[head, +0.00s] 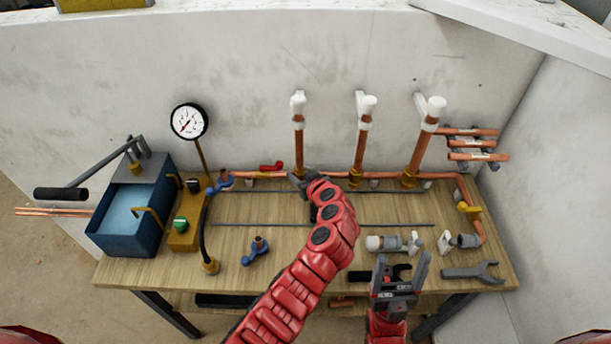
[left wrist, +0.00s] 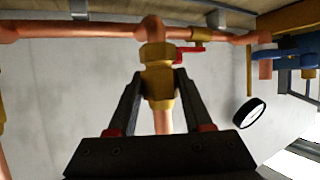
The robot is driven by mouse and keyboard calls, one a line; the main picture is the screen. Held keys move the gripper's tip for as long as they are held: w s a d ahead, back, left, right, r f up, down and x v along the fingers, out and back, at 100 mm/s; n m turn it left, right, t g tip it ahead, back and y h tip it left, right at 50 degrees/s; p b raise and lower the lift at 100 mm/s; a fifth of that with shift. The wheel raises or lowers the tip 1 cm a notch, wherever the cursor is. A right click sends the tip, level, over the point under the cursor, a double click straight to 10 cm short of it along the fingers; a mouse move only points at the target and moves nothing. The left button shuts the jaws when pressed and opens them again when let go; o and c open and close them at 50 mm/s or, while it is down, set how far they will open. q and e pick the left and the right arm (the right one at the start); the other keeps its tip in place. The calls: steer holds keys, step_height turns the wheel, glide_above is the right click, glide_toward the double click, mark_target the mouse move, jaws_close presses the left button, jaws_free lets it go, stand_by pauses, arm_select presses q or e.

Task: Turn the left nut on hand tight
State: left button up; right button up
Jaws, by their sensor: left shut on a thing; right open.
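The left nut (left wrist: 157,77) is brass and sits around the upright copper pipe, against the tee on the long copper run, in the left wrist view. My left gripper (left wrist: 160,82) has one finger on each side of it and is shut on it. In the head view my left gripper (head: 299,180) is at the foot of the left copper riser (head: 298,140) and hides the nut there. My right gripper (head: 402,264) is open and empty at the table's front edge. Whether a gap remains in the joint is too small to tell.
Brass nuts also sit at the foot of the middle riser (head: 359,150) and right riser (head: 419,150). A red valve handle (head: 271,166) is just left of my left gripper.

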arm_select(q)
steer(key=shift+c, duration=0.3)
steer(key=shift+a+m+t+h+p, duration=0.15)
steer(key=shift+m+t+h+p, duration=0.15)
steer(key=shift+m+h+p, duration=0.55)
steer(key=o, duration=1.1)
steer(key=shift+w, duration=0.1)
steer(key=shift+o, duration=0.2)
steer(key=b+v, duration=0.2)
steer(key=v, duration=0.8)
steer(key=shift+b, duration=0.4)
steer(key=shift+f, duration=0.1)
